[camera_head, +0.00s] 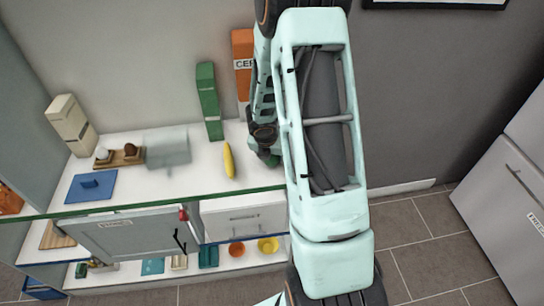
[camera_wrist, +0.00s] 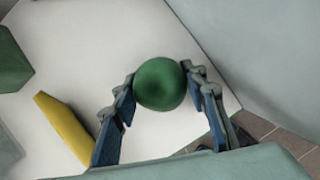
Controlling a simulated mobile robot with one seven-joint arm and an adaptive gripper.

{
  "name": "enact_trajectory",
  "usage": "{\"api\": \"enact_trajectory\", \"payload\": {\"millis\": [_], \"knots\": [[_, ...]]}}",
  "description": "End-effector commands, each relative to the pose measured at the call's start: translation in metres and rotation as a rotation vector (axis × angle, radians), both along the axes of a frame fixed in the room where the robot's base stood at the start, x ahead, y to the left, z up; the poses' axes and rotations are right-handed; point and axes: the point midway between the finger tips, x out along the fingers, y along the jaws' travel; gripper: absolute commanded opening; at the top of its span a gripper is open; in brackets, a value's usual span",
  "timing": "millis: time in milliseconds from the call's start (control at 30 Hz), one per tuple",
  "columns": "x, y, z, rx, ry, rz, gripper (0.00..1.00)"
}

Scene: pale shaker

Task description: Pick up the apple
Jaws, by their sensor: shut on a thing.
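In the wrist view a round green apple (camera_wrist: 160,84) sits between the two blue-padded fingers of my gripper (camera_wrist: 162,98). The fingers are shut on it, one at each side. White counter surface shows behind the apple; I cannot tell whether the apple touches it.
A yellow banana-like thing (camera_head: 229,160) lies on the white counter (camera_head: 190,180) left of my gripper; it also shows in the wrist view (camera_wrist: 64,128). A green box (camera_head: 208,100) and an orange cereal box (camera_head: 242,62) stand behind. A blue board (camera_head: 91,186) lies at left.

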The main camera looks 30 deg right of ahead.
Motion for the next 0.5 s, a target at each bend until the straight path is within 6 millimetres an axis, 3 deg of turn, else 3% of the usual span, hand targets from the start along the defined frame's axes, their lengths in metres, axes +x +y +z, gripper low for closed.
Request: {"api": "enact_trajectory", "payload": {"millis": [300,500], "knots": [[0.001,0.000,0.035,-0.001,-0.003,-0.001,0.13],[-0.019,0.031,0.079,0.000,-0.005,0.003,0.13]]}}
